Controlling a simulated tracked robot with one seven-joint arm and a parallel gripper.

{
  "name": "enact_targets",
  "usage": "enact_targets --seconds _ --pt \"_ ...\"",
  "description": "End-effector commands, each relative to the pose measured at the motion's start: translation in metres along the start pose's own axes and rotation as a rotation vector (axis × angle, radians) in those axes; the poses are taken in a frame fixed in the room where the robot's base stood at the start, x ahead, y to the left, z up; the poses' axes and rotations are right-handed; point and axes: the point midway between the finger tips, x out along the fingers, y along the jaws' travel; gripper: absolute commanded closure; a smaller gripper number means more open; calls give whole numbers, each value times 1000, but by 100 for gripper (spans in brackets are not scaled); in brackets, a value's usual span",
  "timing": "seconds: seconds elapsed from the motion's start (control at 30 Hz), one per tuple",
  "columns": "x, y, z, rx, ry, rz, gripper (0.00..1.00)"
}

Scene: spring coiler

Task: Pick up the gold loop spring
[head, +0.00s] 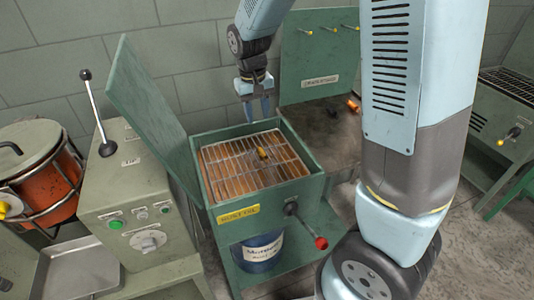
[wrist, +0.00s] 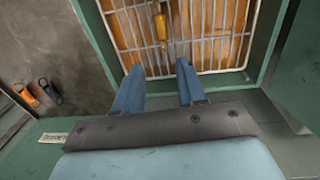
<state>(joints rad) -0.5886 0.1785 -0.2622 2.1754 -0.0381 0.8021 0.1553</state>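The gold loop spring (head: 262,152) lies on the wire rack (head: 219,155) over the orange-brown quench oil in the open green tank. In the wrist view the spring (wrist: 161,26) lies lengthwise along the rack bars, and its far end is cut off by the top edge. My gripper (head: 257,110) hangs above the back edge of the tank. In the wrist view its two blue fingers (wrist: 157,67) are spread apart with nothing between them. The spring is beyond the fingertips and roughly in line with the gap between them.
The tank's raised green lid (head: 150,105) stands at its left. An orange piece (head: 353,105) and a black piece (head: 332,112) lie on the dark bench at the right. A red-knobbed lever (head: 320,242) sticks out from the tank front.

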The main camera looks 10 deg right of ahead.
Motion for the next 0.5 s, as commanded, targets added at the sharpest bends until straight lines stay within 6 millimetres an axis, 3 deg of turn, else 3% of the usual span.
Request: enact_targets --seconds 0.5 --pt "77 0 1 1 -3 1 60"
